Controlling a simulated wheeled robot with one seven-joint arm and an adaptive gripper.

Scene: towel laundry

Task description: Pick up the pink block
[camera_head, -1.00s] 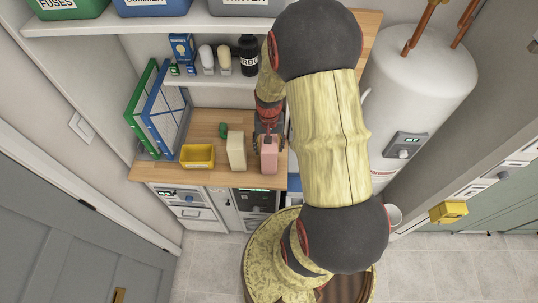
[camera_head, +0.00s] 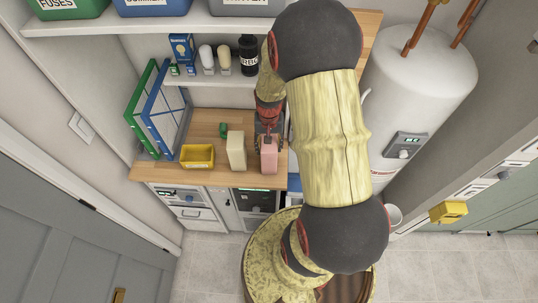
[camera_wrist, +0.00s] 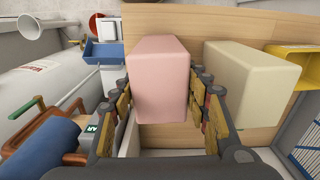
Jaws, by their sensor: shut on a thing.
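The pink block (camera_head: 269,158) stands upright near the front right of the wooden counter (camera_head: 208,122) in the head view. In the wrist view the pink block (camera_wrist: 158,75) sits between the two fingers of my gripper (camera_wrist: 163,118). My gripper (camera_head: 268,140) is shut on the block, one finger on each side. My arm hides part of the counter to the right. I cannot tell whether the block's base touches the counter.
A cream block (camera_head: 236,150) stands just left of the pink one. A white tank (camera_head: 415,75) is to the right, and a shelf (camera_head: 150,26) hangs above.

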